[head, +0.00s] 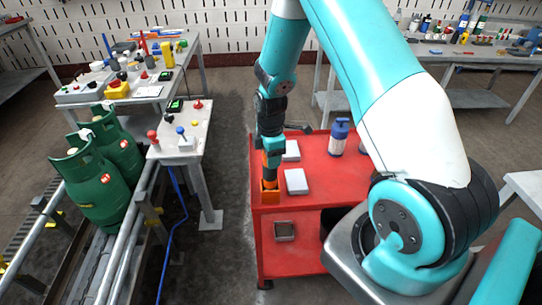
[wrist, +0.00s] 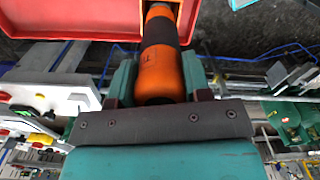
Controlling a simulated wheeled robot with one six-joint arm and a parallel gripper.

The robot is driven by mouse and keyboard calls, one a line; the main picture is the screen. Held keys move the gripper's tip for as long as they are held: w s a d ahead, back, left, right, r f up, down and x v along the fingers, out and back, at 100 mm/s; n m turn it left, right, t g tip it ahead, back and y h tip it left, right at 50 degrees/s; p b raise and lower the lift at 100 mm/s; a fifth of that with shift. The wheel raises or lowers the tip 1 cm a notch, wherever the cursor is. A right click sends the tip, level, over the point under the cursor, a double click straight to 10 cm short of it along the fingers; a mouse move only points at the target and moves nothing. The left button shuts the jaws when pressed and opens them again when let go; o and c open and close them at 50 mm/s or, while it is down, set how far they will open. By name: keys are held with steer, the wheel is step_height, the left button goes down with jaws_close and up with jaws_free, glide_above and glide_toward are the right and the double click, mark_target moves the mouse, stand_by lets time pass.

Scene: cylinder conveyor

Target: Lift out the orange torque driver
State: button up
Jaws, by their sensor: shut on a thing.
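The orange torque driver (head: 265,161) stands upright at the left corner of the red cart's top, its lower end at a small orange holder (head: 269,193). In the wrist view the driver (wrist: 159,72) shows an orange body with a dark band. My gripper (head: 268,153) points down from above and is shut on the driver. In the wrist view its two teal fingers (wrist: 159,80) press the driver from both sides. I cannot tell how deep the driver's lower end sits in the holder.
The red cart (head: 345,180) also carries two pale boxes (head: 296,181) and a blue-and-white bottle (head: 338,137). A small control table (head: 182,150) and green gas cylinders (head: 97,190) on a conveyor stand to the left. A floor gap lies between them and the cart.

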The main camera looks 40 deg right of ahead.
steer(key=shift+r+p, duration=2.4)
steer(key=shift+r, duration=0.95)
